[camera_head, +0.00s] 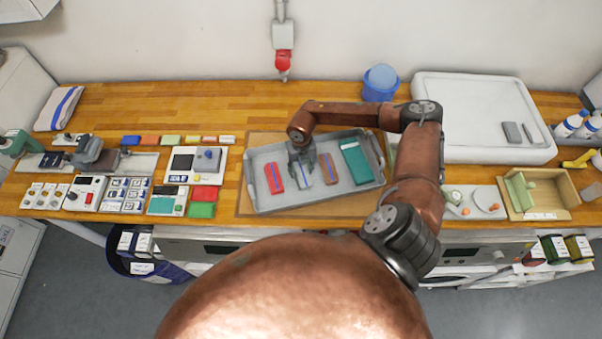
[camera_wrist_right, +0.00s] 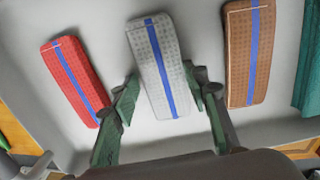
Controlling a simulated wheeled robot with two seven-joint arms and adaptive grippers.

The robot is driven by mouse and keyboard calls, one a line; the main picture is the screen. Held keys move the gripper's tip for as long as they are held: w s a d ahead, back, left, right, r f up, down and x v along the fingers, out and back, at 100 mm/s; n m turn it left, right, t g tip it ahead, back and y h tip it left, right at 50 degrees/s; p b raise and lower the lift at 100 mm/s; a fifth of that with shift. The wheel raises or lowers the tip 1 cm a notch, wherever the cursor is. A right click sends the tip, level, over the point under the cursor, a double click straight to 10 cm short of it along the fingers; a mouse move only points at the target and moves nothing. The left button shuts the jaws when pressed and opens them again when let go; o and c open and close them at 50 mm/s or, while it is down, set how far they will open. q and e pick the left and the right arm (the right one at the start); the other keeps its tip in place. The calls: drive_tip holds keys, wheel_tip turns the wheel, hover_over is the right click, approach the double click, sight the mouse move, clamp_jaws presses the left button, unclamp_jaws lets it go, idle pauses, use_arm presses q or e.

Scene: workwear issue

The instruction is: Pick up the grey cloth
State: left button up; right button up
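The grey cloth (camera_wrist_right: 152,55), a folded strip with a blue stripe, lies in a grey tray (camera_head: 263,157) between a red cloth (camera_wrist_right: 72,72) and a brown cloth (camera_wrist_right: 246,50). In the head view the grey cloth (camera_head: 304,182) is partly hidden by my right gripper (camera_head: 302,170). In the right wrist view my right gripper (camera_wrist_right: 160,75) is open, with one finger on each side of the grey cloth near its edges. The cloth looks flat and unsqueezed; I cannot tell whether the fingers touch it. My left gripper is not in view.
A teal cloth (camera_head: 356,161) lies at the tray's right end. The red cloth (camera_head: 274,178) and brown cloth (camera_head: 329,168) are close on either side of the gripper. The tray's raised rim surrounds them. A white tray (camera_head: 470,95) and a blue tub (camera_head: 381,82) stand behind to the right.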

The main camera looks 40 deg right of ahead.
drive_tip(key=c, duration=0.6)
